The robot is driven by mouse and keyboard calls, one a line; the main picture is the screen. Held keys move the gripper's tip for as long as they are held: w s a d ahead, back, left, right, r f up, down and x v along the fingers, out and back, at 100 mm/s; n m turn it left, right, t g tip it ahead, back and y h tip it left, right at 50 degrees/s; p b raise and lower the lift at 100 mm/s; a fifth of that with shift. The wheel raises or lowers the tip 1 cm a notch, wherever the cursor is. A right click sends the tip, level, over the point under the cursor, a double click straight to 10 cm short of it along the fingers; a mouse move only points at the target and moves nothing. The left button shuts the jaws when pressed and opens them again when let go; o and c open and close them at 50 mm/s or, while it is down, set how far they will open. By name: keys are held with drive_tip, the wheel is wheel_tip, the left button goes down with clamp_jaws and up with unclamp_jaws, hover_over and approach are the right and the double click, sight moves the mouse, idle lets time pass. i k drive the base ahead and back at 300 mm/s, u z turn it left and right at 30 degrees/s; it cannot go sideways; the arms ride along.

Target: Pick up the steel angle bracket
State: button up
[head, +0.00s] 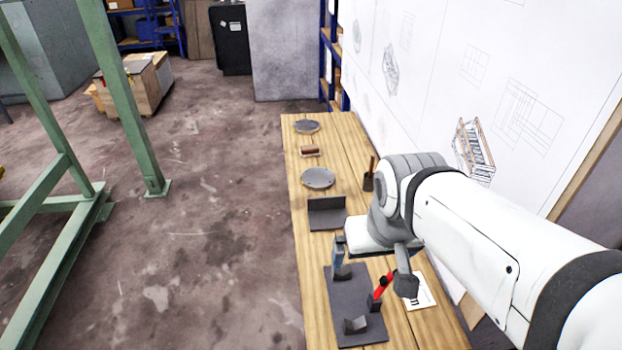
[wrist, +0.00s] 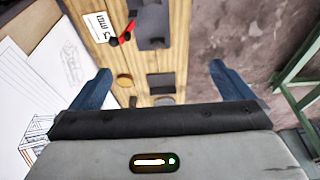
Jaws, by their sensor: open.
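The steel angle bracket (head: 326,213) is a dark grey L-shaped piece on the wooden bench. It has a flat base and an upright flange. In the wrist view it appears to be the dark rectangle (wrist: 160,84) between and beyond my fingers. My gripper (wrist: 160,70) is open and empty, with its two blue fingers wide apart. In the head view my wrist is above the bench, on the near side of the bracket. The bracket is clear of the fingers; the exact height gap cannot be told.
A dark plate (head: 344,290) with upright holders and a red-handled tool (head: 383,285) lies nearer on the bench. A dark holder with a wooden handle (head: 370,177) stands right of the bracket. Grey discs (head: 318,178) lie beyond it. A white board (head: 460,80) borders the bench's right side.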

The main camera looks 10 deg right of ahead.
sight(328, 213)
drive_tip(key=u, duration=1.95)
drive_tip(key=i, duration=2.2)
drive_tip(key=z, duration=3.35)
drive_tip(key=i, duration=0.85)
